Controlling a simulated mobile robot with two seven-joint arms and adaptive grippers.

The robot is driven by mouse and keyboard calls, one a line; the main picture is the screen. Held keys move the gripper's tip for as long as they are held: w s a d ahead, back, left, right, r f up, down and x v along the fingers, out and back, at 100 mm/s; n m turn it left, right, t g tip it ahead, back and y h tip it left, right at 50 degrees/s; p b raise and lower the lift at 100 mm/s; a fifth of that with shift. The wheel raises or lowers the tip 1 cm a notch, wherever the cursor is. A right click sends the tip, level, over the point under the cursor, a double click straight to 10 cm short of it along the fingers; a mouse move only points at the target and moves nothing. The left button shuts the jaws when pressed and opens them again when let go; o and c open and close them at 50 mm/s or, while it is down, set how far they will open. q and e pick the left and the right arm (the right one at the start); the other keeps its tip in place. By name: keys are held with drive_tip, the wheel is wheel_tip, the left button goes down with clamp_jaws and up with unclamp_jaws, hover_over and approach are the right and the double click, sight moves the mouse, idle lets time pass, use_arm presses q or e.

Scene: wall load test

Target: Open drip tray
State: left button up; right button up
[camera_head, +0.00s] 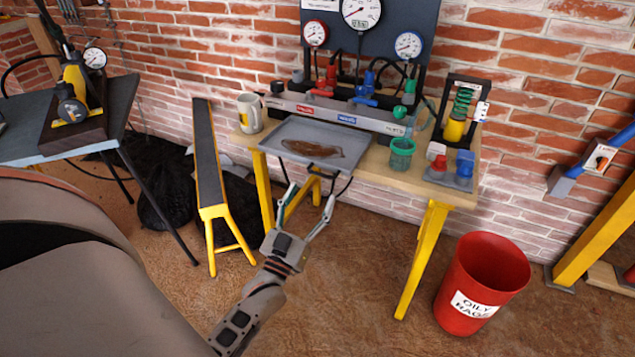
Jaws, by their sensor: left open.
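The drip tray (290,132) is a flat grey tray on the workbench, below the gauge panel, with a brown oily puddle in it. A thin black handle (350,186) hangs at its front edge, partly hidden behind my gripper. My left gripper (309,196) is open and empty. It is in front of and below the tray's front edge, its fingers pointing up toward the handle. I cannot tell whether a finger touches the handle. My right gripper is not in view.
The wooden workbench (385,168) has yellow legs. A yellow-legged trestle (206,150) stands to the left. A red bin (482,282) is on the floor at right.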

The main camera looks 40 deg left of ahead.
use_arm(q)
drive_tip(key=shift+v, duration=2.4)
